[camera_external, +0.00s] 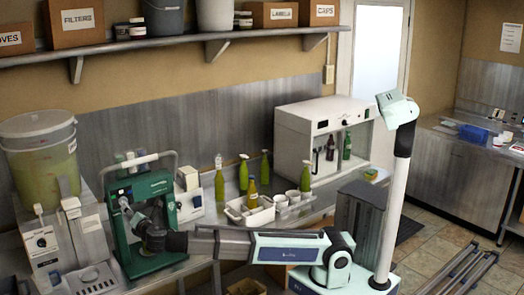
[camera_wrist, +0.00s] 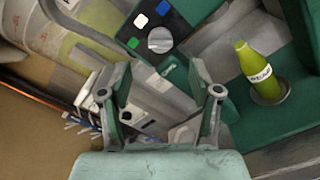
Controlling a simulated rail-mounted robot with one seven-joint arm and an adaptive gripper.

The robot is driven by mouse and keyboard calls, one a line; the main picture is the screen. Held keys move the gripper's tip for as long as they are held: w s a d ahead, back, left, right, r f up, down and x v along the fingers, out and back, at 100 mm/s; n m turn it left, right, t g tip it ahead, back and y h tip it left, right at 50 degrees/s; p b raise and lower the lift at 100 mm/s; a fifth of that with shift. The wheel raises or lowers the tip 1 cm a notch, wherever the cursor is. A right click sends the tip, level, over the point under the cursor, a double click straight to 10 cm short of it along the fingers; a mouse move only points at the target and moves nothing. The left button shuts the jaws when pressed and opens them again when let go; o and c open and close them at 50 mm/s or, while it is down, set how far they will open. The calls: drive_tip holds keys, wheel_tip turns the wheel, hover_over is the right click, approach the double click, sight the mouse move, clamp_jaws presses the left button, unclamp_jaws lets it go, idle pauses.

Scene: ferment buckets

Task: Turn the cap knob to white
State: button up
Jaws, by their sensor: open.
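The knob's pointer direction is too small to tell. My gripper (camera_wrist: 152,78) is open and empty, with its fingers apart just below the knob in the picture, not touching it. In the external view my gripper (camera_external: 128,208) is at the front of the green machine (camera_external: 150,188), and it hides the knob there.
A green bottle (camera_wrist: 255,70) stands in a round holder right of the knob. A lidded bucket (camera_external: 40,150) and a white device (camera_external: 65,245) stand left of the machine. Bottles and a white caddy (camera_external: 250,215) stand to its right. A shelf (camera_external: 150,48) runs above.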

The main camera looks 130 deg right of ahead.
drive_tip(key=d+p, duration=0.2)
drive_tip(key=d, duration=0.5)
drive_tip(key=shift+s+d, duration=0.35)
drive_tip(key=c, duration=1.1)
